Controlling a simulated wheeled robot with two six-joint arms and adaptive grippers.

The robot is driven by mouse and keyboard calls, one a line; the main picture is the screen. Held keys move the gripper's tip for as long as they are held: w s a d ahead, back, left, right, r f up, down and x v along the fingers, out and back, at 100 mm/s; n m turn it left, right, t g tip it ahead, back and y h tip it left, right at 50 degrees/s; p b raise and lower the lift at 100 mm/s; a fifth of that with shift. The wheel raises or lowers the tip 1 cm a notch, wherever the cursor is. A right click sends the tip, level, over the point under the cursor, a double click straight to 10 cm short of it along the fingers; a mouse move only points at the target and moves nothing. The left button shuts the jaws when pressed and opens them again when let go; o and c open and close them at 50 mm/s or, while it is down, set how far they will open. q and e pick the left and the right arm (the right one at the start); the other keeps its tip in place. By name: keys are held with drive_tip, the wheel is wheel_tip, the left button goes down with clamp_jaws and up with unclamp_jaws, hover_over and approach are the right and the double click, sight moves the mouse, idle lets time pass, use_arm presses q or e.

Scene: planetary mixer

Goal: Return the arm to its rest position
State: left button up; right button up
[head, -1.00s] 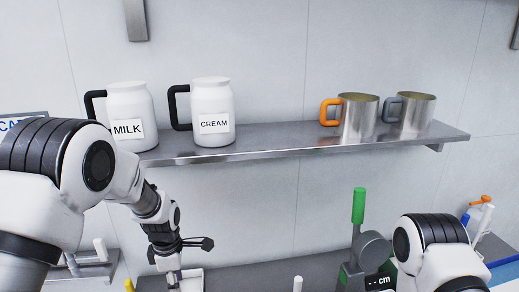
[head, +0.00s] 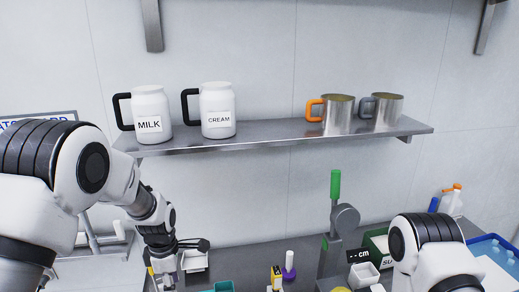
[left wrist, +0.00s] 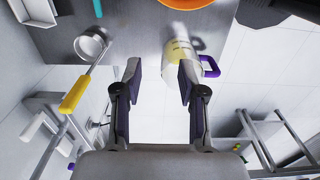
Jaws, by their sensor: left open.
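My left arm comes in from the left in the head view and bends down in front of the wall below the shelf. Its left gripper is at the bottom edge there, its fingertips hard to make out. In the left wrist view the left gripper (left wrist: 160,72) is open, with two dark fingers apart and nothing held between them. A pale jug with a purple handle (left wrist: 182,62) is beyond the right fingertip; I cannot tell how far off. My right arm shows only as a white and black link at lower right; its gripper is out of view.
A steel shelf (head: 270,134) holds a milk jar (head: 150,108), a cream jar (head: 217,105) and two steel mugs (head: 338,118) (head: 385,113). A green-handled device (head: 335,190) stands on the counter. A yellow-handled pan (left wrist: 90,44) lies ahead left of the gripper.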

use_arm(q)
drive_tip(key=s+a+f+m, duration=0.2)
drive_tip(key=s+f+m, duration=0.5)
drive_tip(key=s+f, duration=0.5)
drive_tip(key=s+a+f+m, duration=0.1)
drive_tip(key=s+f+m, duration=0.4)
drive_tip(key=s, duration=0.6)
drive_tip(key=s+f+m, duration=0.3)
drive_tip(key=s+m, duration=0.5)
drive_tip(key=s, duration=0.2)
wheel_tip(320, 180, down, 10)
drive_tip(key=b, duration=1)
drive_tip(key=shift+w+a, duration=0.2)
drive_tip(key=shift+w, duration=0.05)
use_arm(e)
wheel_tip(320, 180, down, 10)
drive_tip(key=shift+s, duration=0.2)
use_arm(q)
drive_tip(key=shift+s+r, duration=0.1)
use_arm(e)
drive_tip(key=shift+s, duration=0.1)
